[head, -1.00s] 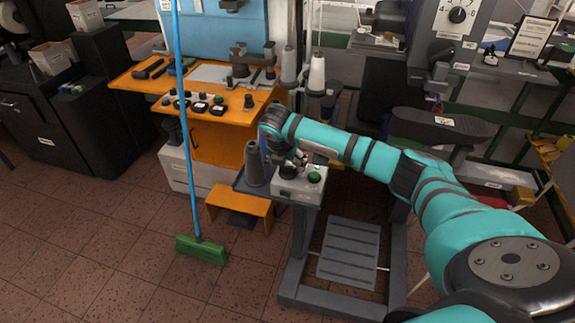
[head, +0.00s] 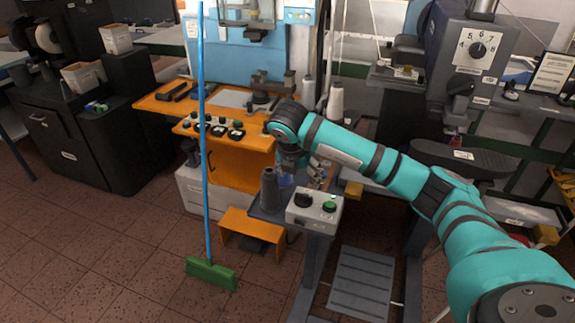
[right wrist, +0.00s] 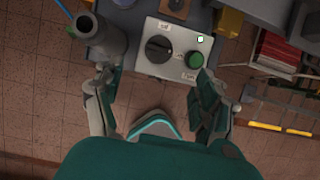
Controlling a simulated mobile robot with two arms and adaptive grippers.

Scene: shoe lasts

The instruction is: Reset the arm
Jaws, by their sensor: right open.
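My right arm reaches in from the lower right of the head view, and its gripper (head: 308,172) is beside the small control box (head: 314,208), partly hidden by the wrist. In the right wrist view the right gripper (right wrist: 158,100) is open and empty, its fingers apart. The control box (right wrist: 170,48) lies ahead of the fingertips, with a black knob (right wrist: 158,48) and a green button (right wrist: 194,60). My left gripper is not in view.
An orange workbench (head: 160,104) with a row of controls stands behind on the left. A blue-handled green broom (head: 211,273) stands before it, near a small orange stool (head: 250,226). A grey machine with a dial (head: 478,50) is at right. The tiled floor is open at lower left.

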